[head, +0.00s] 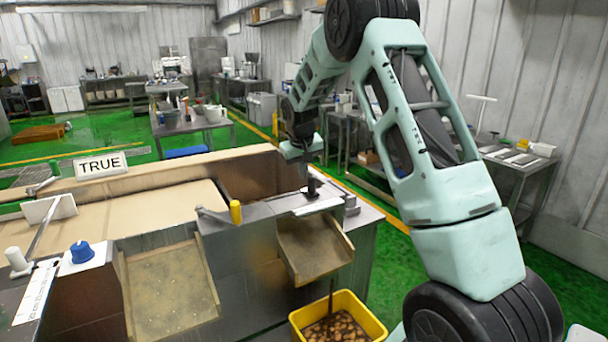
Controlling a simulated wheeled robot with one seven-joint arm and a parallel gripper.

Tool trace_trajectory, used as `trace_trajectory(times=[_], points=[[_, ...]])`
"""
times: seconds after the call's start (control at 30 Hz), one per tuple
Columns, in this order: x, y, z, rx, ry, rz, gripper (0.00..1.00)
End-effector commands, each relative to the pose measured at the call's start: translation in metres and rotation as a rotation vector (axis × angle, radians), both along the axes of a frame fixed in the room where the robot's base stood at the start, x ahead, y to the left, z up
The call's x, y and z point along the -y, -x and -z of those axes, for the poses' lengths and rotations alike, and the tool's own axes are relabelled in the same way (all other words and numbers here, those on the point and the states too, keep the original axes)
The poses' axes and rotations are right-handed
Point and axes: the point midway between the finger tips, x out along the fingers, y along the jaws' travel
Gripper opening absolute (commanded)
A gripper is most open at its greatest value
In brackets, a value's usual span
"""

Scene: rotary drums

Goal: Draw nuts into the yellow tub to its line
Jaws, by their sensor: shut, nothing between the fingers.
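The yellow tub (378,329) stands at the bottom, below the right-hand chute (312,252). Brown nuts (338,328) lie inside it; I cannot make out its line. A thin dark vertical streak (331,298) runs from the chute's lower end into the tub; I cannot tell whether it is falling nuts or a rod. My gripper (312,190) points down at the counter edge above this chute, beside a pale flat plate (318,206). It is shut and empty; its fingertips are small and dark, so contact with the fitting there is unclear.
A yellow-handled lever (236,212) stands left of my gripper. A second chute (170,290) is at left, with a blue knob (81,252) beside it. Green floor is open behind; a side bench (520,160) stands at right.

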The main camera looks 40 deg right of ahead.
Motion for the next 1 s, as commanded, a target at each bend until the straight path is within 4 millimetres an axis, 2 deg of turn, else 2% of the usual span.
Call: trace_trajectory(times=[0.03,0.23,0.5,0.63,0.77,1.0], points=[[-0.012,-0.003,0.002,-0.013,0.029,-0.002,0.00],[-0.037,-0.009,0.005,-0.010,0.166,0.027,0.00],[-0.059,-0.017,-0.014,0.048,0.300,0.042,0.00],[-0.060,-0.018,-0.017,0.061,0.320,0.045,0.00],[-0.055,-0.021,-0.011,0.062,0.323,0.047,0.00],[-0.031,-0.030,0.021,0.058,0.323,0.048,0.00]])
